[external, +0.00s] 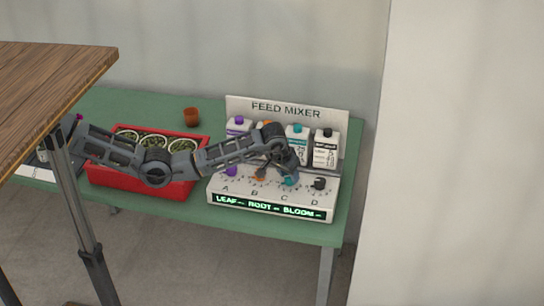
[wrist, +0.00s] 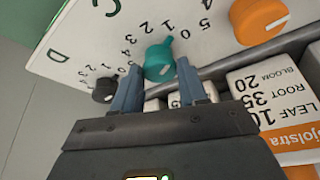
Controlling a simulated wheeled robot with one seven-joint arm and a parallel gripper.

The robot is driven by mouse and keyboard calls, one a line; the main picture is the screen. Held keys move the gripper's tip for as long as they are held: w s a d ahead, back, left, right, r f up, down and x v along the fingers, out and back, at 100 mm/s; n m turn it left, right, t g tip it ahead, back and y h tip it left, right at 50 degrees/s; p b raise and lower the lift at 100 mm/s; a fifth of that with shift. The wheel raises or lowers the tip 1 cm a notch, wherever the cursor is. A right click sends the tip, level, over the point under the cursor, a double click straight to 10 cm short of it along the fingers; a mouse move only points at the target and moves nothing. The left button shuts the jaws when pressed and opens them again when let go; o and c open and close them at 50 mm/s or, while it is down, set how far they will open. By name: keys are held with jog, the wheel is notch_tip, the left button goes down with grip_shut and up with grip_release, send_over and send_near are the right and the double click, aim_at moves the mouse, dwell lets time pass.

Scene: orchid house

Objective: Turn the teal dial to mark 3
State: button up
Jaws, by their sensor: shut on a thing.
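The teal dial (external: 290,182) sits above the letter C on the sloped front of the white feed mixer (external: 216,196). In the wrist view the teal dial (wrist: 158,64) stands between the two fingertips of my gripper (wrist: 159,76), which is shut on it.
A purple dial (external: 231,171), an orange dial (external: 260,178) and a black dial (external: 319,183) share the panel. Several bottles, including a black-capped one (external: 326,150), stand behind. A red crate (external: 144,183) with pots sits left on the green table (external: 340,215); a terracotta pot (external: 192,117) stands behind.

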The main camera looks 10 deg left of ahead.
jog(key=n, duration=0.1)
jog(key=n+y+b, duration=0.1)
jog(key=shift+d+f+n+t, duration=0.1)
jog(key=shift+d+n+t, duration=0.1)
jog(key=shift+n+t, duration=0.15)
jog(key=n+y+b, duration=0.1)
jog(key=n+b, duration=0.1)
jog(key=b, duration=0.1)
jog(key=shift+d+f+n, duration=0.1)
jog(key=shift+n, duration=0.25)
jog(key=n+b, duration=0.1)
jog(key=b, duration=0.2)
jog(key=shift+n+y, duration=0.4)
jog(key=shift+n+b, duration=0.5)
jog(key=shift+b, duration=0.2)
jog(key=shift+r, duration=0.25)
jog(key=o, duration=1)
jog(key=shift+o, duration=0.2)
jog(key=v, duration=0.7)
jog(key=shift+d+r, duration=0.2)
jog(key=shift+r, duration=0.15)
